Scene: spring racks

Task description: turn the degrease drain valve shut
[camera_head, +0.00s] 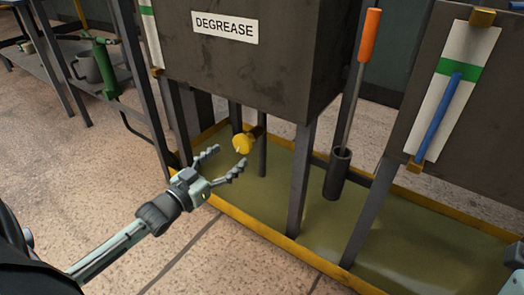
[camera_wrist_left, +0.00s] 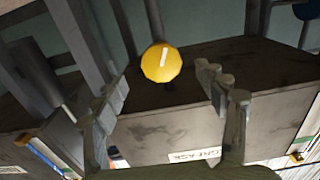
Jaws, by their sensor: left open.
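The yellow degrease drain valve knob (camera_head: 243,143) sits on a short stub below the dark tank labelled DEGREASE (camera_head: 250,60). In the left wrist view the round knob (camera_wrist_left: 161,63) faces me, with a white mark tilted slightly off upright. My left gripper (camera_head: 229,156) is open in front of the knob, its fingertips pointing toward it. In the left wrist view the knob appears just beyond and between the spread fingers (camera_wrist_left: 162,85), with no visible contact. My right gripper does not show clearly.
A yellow-edged tray (camera_head: 275,238) with greenish liquid lies under the tanks, around dark tank legs (camera_head: 302,180). An orange-handled tool (camera_head: 369,35) stands in a dark cup (camera_head: 338,175).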

